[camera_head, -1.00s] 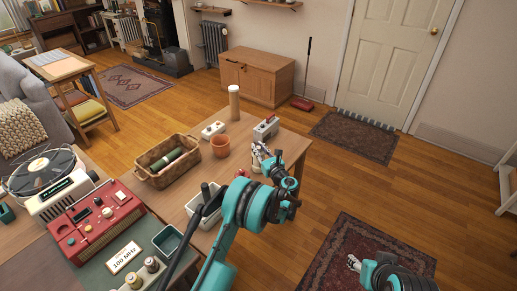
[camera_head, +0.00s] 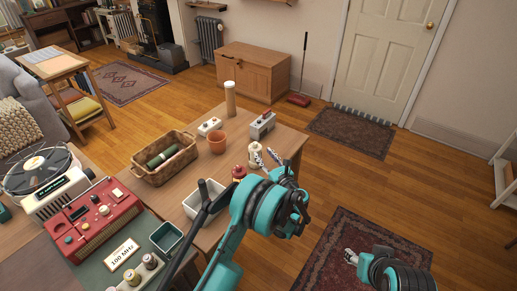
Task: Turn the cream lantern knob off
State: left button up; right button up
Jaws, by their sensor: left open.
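A small cream, lantern-like object (camera_head: 254,150) stands on the wooden table near its right side, with a small red object (camera_head: 239,172) close by at its lower left. My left gripper (camera_head: 267,158) is open, its pale fingers at the right of the cream object. One finger overlaps the cream object in the picture; I cannot tell whether they touch. The knob is too small to make out. My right gripper (camera_head: 350,257) is low at the bottom right, away from the table, and its finger opening is unclear.
A grey box with a red part (camera_head: 262,125), a terracotta pot (camera_head: 217,142), a tall pale cylinder (camera_head: 230,98) and a wicker basket (camera_head: 165,158) stand on the table. A white bin (camera_head: 203,199) is near my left arm.

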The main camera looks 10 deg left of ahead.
pick_arm(q)
jog(key=shift+v, duration=1.75)
jog(key=s+a+r+n+g+h, duration=0.5)
jog(key=s+a+r+n, duration=0.4)
jog(key=s+r+n, duration=0.3)
jog(key=s+d+f+n+h, duration=0.1)
jog(key=s+d+n+h, duration=0.1)
jog(key=s+n, duration=0.6)
jog(key=s+d+f+n+g+h, duration=0.1)
jog(key=s+n+h, duration=0.3)
jog(key=s, duration=1.3)
jog(key=d+n, duration=0.1)
jog(key=n, duration=0.3)
jog(key=shift+g+h, duration=0.3)
jog(key=shift+d+f, duration=0.1)
